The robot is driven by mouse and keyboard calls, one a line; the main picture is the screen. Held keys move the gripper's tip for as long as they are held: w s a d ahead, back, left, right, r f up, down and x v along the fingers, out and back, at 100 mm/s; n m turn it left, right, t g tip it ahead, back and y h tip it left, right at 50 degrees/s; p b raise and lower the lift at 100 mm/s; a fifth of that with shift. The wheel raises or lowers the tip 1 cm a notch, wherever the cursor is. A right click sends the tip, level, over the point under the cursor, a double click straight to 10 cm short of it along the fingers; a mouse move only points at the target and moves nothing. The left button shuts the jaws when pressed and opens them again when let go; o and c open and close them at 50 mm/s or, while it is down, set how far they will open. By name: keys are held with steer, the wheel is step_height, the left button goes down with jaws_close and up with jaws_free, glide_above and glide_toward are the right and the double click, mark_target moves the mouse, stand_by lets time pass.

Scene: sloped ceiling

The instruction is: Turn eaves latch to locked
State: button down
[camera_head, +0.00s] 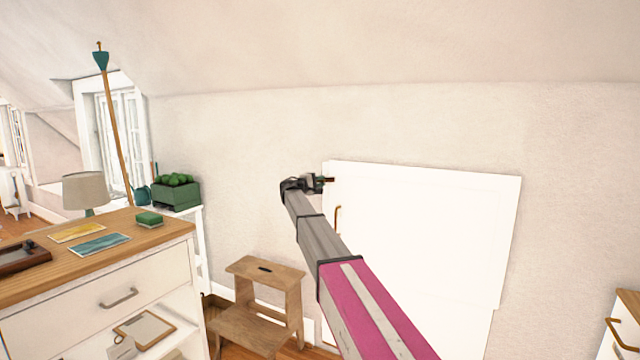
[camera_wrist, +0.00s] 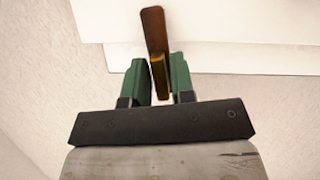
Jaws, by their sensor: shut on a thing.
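The eaves latch (camera_head: 330,179) is a small brown piece at the upper left edge of the white eaves door (camera_head: 425,235). In the wrist view the latch (camera_wrist: 153,28) shows as a brown plate with a brass-coloured part running down between my green fingers. My gripper (camera_head: 318,182) is at the latch, and in the wrist view my gripper (camera_wrist: 159,77) is shut on it. The plate's long side points nearly straight away from the gripper in the wrist view. My arm hides part of the door's lower left in the head view.
A brass door handle (camera_head: 338,218) sits below the latch. A wooden step stool (camera_head: 265,275) stands left of my arm. A dresser (camera_head: 110,270) is at the left, and a white cabinet (camera_head: 622,325) at the lower right. The wall right of the door is bare.

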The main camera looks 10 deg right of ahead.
steer(key=shift+m+g, duration=0.3)
steer(key=shift+m, duration=0.4)
steer(key=shift+s+m+y, duration=0.1)
steer(key=shift+m+y, duration=0.2)
steer(key=c, duration=1.2)
jaws_free()
steer(key=shift+o, duration=0.2)
steer(key=v, duration=1)
steer(key=shift+s+a, duration=0.2)
steer(key=shift+a, duration=0.1)
steer(key=shift+f, duration=0.1)
